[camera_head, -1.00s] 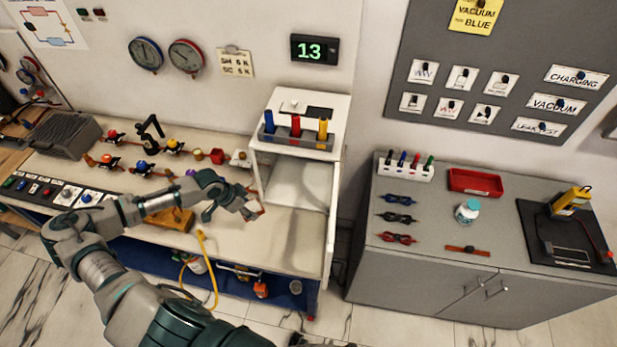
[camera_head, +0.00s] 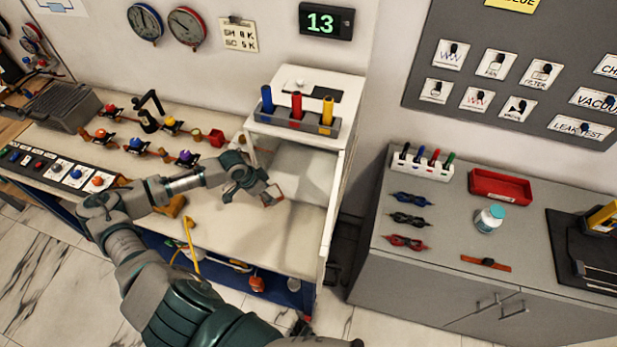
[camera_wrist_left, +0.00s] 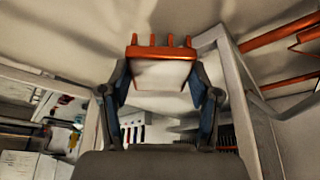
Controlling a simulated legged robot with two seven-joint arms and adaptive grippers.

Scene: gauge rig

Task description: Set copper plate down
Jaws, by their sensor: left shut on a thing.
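My left gripper (camera_head: 266,192) is shut on the copper plate (camera_head: 273,193) above the right part of the workbench (camera_head: 285,235), in front of the white shelf unit. The plate looks small and tilted in the head view. In the left wrist view the plate (camera_wrist_left: 162,53) sits between the two fingers of the left gripper (camera_wrist_left: 161,85), with a copper edge, short copper prongs and a pale face. I cannot tell whether the plate touches the bench. My right gripper is not in view.
The white shelf unit (camera_head: 312,85) holds blue, red and yellow cylinders. A white upright panel (camera_head: 338,215) bounds the bench on the right. Several coloured parts stand at the left of the bench. A grey cabinet (camera_head: 440,245) stands to the right. The bench right of the gripper looks bare.

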